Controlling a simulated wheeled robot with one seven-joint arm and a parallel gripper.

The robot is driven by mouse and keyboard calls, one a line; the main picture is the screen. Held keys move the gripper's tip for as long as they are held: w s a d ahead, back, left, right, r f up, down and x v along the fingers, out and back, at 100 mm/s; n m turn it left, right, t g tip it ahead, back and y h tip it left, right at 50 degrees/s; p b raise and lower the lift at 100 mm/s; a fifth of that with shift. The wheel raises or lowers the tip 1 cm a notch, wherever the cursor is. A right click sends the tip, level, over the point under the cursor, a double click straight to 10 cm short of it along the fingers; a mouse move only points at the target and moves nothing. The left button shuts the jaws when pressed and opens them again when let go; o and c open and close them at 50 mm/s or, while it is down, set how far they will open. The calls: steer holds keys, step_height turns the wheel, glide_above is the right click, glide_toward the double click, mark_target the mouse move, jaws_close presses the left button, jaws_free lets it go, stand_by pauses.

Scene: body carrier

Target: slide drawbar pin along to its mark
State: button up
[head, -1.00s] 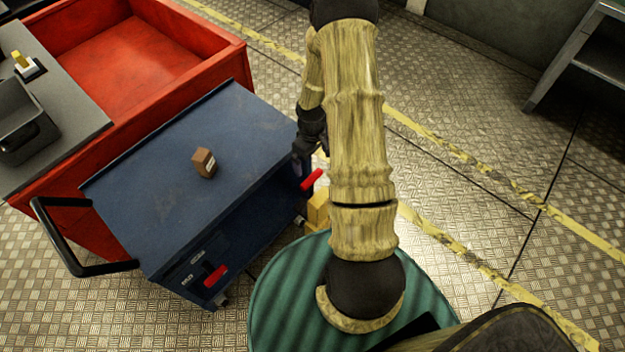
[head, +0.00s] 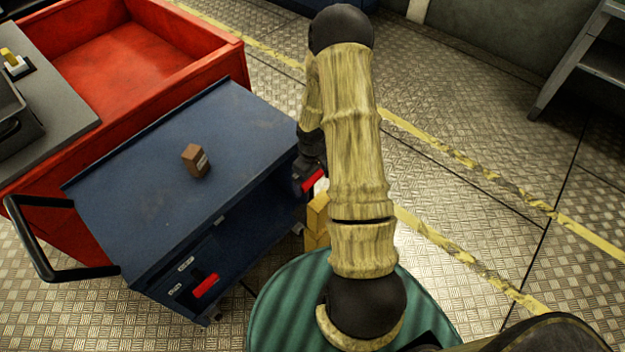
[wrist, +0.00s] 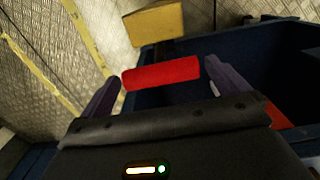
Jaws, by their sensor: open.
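A red bar (head: 313,181), which looks like the drawbar pin, is at the right end of the blue cart (head: 150,215). In the wrist view the red bar (wrist: 161,73) lies crosswise between the two fingers of my gripper (wrist: 162,70). The fingers are apart, one near each end of the bar, and do not appear closed on it. In the head view my gripper (head: 308,162) is at the cart's right side, partly hidden behind my forearm. A second red handle (head: 206,285) is on the cart's front, beside small white labels. I cannot make out a mark for the pin.
A brown block (head: 195,161) sits on the cart top. A black push handle (head: 45,265) sticks out at the cart's left. A red bin (head: 130,60) stands behind. A yellow block (head: 317,220) is close below the red bar. Open floor lies right, with yellow lines.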

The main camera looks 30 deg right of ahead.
steer(key=c, duration=0.9)
step_height(320, 180, up, 7)
steer(key=p, duration=0.6)
steer(key=shift+r, duration=0.15)
steer(key=o, duration=0.9)
steer(key=shift+f, duration=0.25)
steer(key=shift+r, duration=0.1)
step_height(320, 180, up, 7)
steer(key=p, duration=0.6)
steer(key=shift+s, duration=0.1)
